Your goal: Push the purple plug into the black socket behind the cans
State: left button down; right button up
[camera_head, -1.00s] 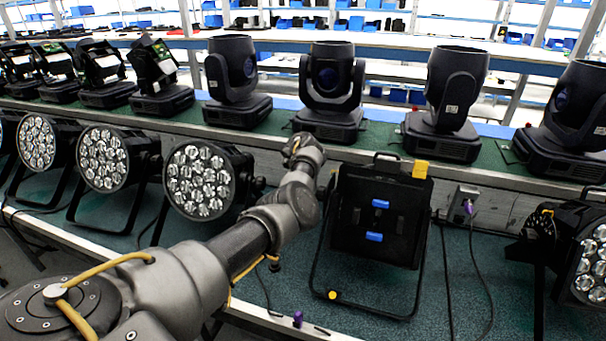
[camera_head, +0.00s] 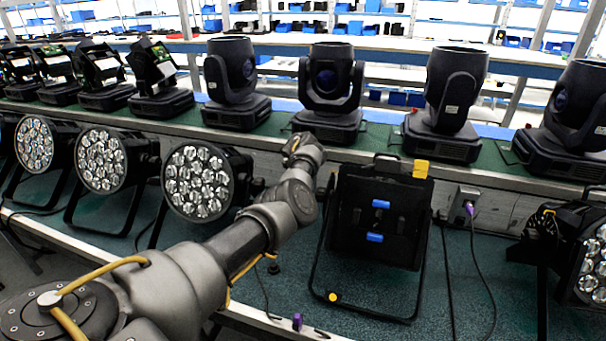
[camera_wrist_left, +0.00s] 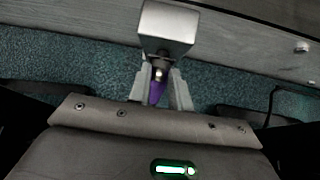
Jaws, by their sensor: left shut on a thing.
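In the left wrist view my left gripper (camera_wrist_left: 157,96) is shut on a purple plug (camera_wrist_left: 156,91). The plug points up the picture at a silver metal box (camera_wrist_left: 168,28) on the grey rail. The plug's tip is at or just short of the box's lower edge; I cannot tell whether it touches. No black socket opening shows clearly. In the head view my left arm reaches between the cans, and its gripper is hidden. Another purple plug (camera_head: 469,208) sits in a metal box (camera_head: 463,196) right of the middle can. My right gripper is not in view.
Round par cans (camera_head: 198,183) stand left of my arm. A black can with blue clips (camera_head: 375,215) stands just right of it. Another can (camera_head: 590,262) stands far right. Moving-head lights (camera_head: 332,95) line the shelf behind. A small purple piece (camera_head: 297,321) is at the front edge.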

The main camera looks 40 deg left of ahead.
pick_arm(q)
jog(key=c, duration=1.2)
grip_release()
jog(key=v, duration=1.1)
jog(key=shift+w+p, duration=0.1)
jog(key=shift+p, duration=0.3)
